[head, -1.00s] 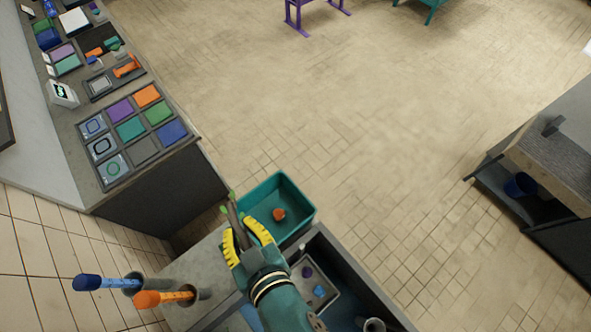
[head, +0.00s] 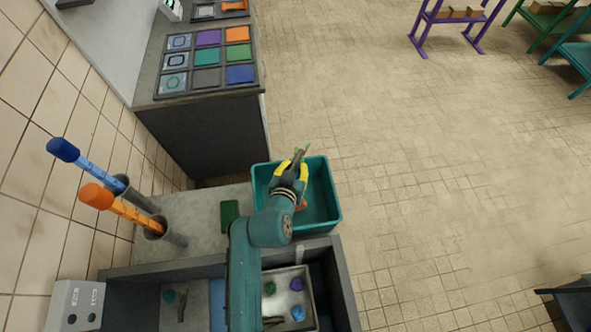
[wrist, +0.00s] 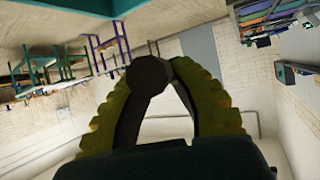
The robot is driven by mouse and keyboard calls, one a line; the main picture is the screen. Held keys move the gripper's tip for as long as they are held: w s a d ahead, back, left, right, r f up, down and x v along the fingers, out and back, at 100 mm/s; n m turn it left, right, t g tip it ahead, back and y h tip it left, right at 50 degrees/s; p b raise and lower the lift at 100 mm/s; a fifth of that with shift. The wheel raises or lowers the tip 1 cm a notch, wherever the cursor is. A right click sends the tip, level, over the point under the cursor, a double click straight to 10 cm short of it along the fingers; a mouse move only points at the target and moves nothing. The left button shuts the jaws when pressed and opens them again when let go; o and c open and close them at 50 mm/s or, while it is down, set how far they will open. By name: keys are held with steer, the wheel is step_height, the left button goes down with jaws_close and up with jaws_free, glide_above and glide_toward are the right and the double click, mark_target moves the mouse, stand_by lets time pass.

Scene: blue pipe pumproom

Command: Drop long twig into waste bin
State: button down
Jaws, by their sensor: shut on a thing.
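My gripper (head: 296,165) is over the teal bin (head: 330,196), pointing toward its far edge. Its yellow fingers are shut on the twig (head: 301,154), a thin brown stick with green bits at its end. In the wrist view the twig's dark brown end (wrist: 149,75) is pinched between the fingertips (wrist: 160,74). In the head view the twig shows above the bin's far part. I cannot tell how high it is held. An orange-red thing (head: 302,205) lies in the bin, partly hidden by my gripper.
A tray (head: 308,312) with purple and blue pieces stands in the counter's recess near my arm. Blue (head: 85,165) and orange (head: 125,208) handled tools stand in holders at left. Open floor lies to the right.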

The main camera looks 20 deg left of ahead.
step_height(320, 180, down, 5)
steer(key=b, duration=0.3)
steer(key=shift+d+f+b, duration=0.1)
steer(key=shift+f+b, duration=0.05)
steer(key=shift+b, duration=0.2)
steer(key=c, duration=1)
jaws_free()
steer(key=shift+s, duration=0.1)
steer(key=v, duration=1.2)
